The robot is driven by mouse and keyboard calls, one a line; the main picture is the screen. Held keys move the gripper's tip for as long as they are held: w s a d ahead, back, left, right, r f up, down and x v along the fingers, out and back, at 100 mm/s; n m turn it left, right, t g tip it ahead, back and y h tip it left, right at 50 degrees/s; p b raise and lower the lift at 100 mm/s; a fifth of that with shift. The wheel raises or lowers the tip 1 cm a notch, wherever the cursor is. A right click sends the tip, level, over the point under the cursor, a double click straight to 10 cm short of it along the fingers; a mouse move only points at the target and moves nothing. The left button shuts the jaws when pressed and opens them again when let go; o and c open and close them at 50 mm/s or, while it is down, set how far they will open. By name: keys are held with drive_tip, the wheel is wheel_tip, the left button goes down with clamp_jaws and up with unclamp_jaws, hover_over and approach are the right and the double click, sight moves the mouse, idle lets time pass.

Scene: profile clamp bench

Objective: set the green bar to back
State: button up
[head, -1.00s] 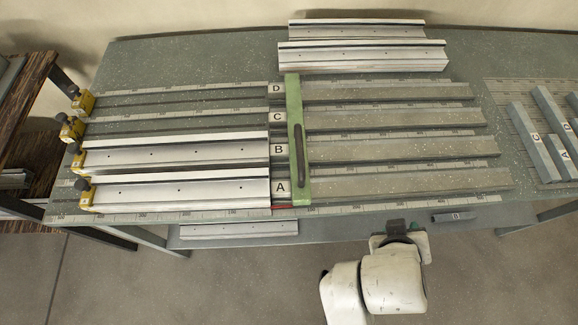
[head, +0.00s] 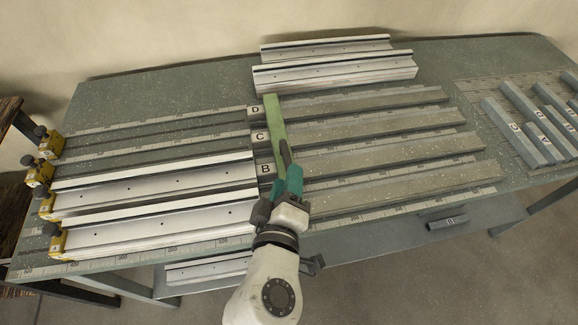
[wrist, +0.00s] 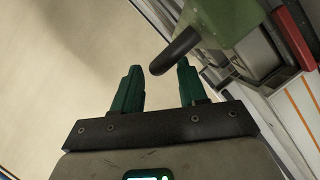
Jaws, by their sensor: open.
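The green bar (head: 276,123) lies across the rails just right of the label plates, from D at the back towards the front. Its dark handle (head: 286,152) stands on its nearer half. My gripper (head: 282,180) is open over the front part of the bar, by the handle's near end, hiding the A plate and the bar's front end. In the wrist view the teal fingers (wrist: 159,66) are apart, and the dark handle (wrist: 176,50) reaches in front of the gap between their tips. The green bar (wrist: 232,18) is at the upper right. Contact with the handle cannot be told.
Silvery profiles (head: 150,215) lie in the two front lanes, left of the bar, near yellow stops (head: 47,205). The two back lanes look empty there. More profiles (head: 335,72) lie at the back edge. Grey lettered blocks (head: 515,132) lie at the right.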

drive_tip(key=shift+x, duration=1.95)
drive_tip(key=shift+c, duration=0.2)
clamp_jaws()
drive_tip(key=shift+d, duration=0.1)
